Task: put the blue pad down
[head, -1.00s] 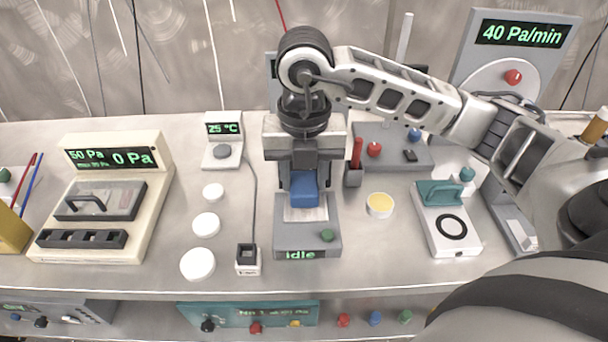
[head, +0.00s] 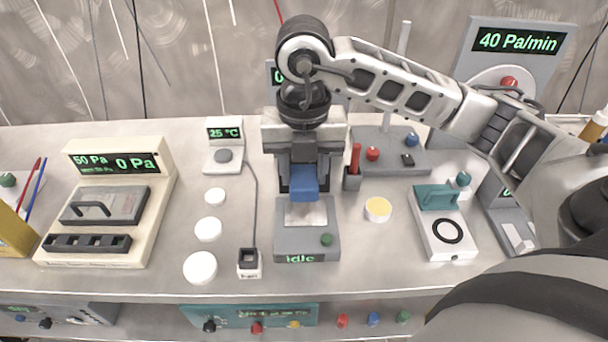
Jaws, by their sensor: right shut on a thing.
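The blue pad (head: 304,184) is a small blue block in the middle of the head view. My right gripper (head: 304,178) points down and is shut on it. The pad is over the back part of a grey device (head: 291,242) with a pale plate (head: 306,212), a green button (head: 327,240) and a display reading "idle". The pad seems to be above the plate, but I cannot tell the exact gap. My left gripper does not show.
A yellow-topped dish (head: 378,209) and a teal-handled device (head: 447,239) are further right. White discs (head: 208,229) and a small 25 °C display unit (head: 224,157) are on the left.

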